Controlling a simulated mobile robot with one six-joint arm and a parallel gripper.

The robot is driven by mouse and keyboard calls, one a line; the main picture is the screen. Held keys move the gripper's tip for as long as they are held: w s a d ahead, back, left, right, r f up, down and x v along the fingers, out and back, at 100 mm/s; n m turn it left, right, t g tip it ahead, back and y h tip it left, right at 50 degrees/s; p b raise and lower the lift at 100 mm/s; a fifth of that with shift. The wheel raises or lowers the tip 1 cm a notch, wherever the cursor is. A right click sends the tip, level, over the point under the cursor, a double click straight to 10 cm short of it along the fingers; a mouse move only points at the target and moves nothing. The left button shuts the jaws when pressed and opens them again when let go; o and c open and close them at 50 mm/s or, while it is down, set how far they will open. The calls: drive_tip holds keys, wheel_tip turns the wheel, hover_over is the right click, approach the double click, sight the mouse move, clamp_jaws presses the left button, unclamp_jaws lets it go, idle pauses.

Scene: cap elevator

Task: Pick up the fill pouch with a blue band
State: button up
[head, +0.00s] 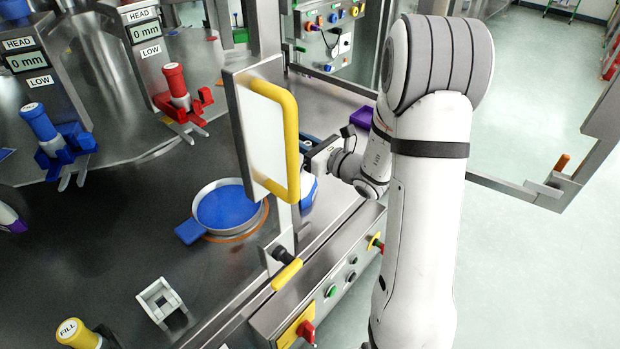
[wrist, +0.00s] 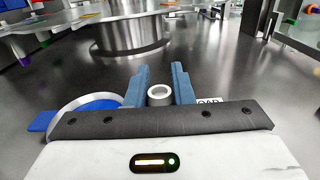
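My gripper (head: 308,146) is behind the door's yellow handle in the head view, and the handle partly hides it. In the wrist view its two blue-grey fingers (wrist: 160,88) stand apart. A pale grey ring-shaped top (wrist: 160,95) sits between them, nearly filling the gap; I cannot tell whether they press on it. Just below my gripper in the head view is a white object with a blue part (head: 308,189), mostly hidden by the door frame. It may be the fill pouch with a blue band, but its full shape does not show.
A round blue-topped dish (head: 228,207) lies on the steel deck (head: 110,255). A purple item (head: 361,118) is to the right. A yellow FILL knob (head: 76,333) and grey bracket (head: 163,301) are in front.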

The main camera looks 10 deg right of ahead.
clamp_jaws()
